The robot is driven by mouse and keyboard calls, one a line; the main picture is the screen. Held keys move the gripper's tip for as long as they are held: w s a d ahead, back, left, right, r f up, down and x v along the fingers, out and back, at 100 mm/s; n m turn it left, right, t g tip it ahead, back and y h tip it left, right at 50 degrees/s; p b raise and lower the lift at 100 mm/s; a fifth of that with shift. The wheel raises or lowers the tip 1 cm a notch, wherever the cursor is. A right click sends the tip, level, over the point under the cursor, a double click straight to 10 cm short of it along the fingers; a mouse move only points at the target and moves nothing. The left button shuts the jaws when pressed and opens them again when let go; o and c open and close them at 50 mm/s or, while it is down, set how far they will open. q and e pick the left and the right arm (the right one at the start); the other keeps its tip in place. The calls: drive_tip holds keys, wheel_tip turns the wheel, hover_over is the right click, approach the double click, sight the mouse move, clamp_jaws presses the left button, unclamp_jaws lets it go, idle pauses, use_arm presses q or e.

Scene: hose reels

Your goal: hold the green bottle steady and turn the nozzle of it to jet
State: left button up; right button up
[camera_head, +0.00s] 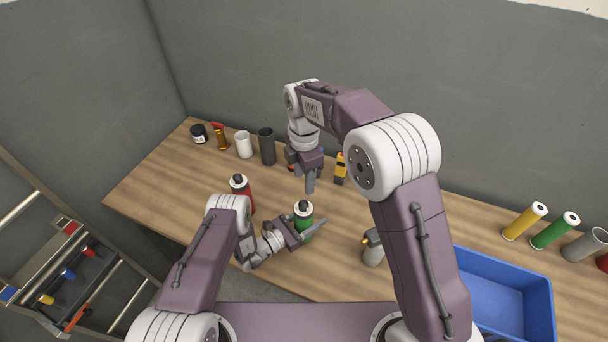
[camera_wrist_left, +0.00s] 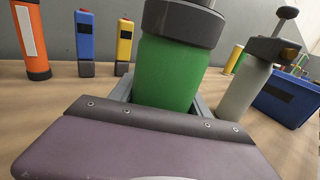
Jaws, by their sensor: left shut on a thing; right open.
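The green bottle (camera_head: 304,228) stands upright on the wooden table in the head view, with a grey collar and a dark nozzle on top. In the left wrist view the green bottle (camera_wrist_left: 167,75) fills the middle, and its nozzle tip is cut off by the top edge. My left gripper (camera_head: 309,232) is shut around the bottle's body from the left, below the collar. My right gripper (camera_head: 306,182) points down, open and empty, above the table behind the bottle. The nozzle's setting marks are too small to read.
A red bottle (camera_head: 240,190) stands left of the green one, and a grey bottle (camera_head: 372,250) stands to its right. A blue bin (camera_head: 505,290) is at the right. Jars and cylinders line the back edge, including a dark cylinder (camera_head: 266,146) and a yellow block (camera_head: 340,168).

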drive_tip(key=shift+r, duration=0.65)
use_arm(q)
drive_tip(key=o, duration=1.8)
drive_tip(key=shift+c, duration=0.2)
drive_tip(key=shift+a, duration=0.1)
drive_tip(key=v, duration=1.2)
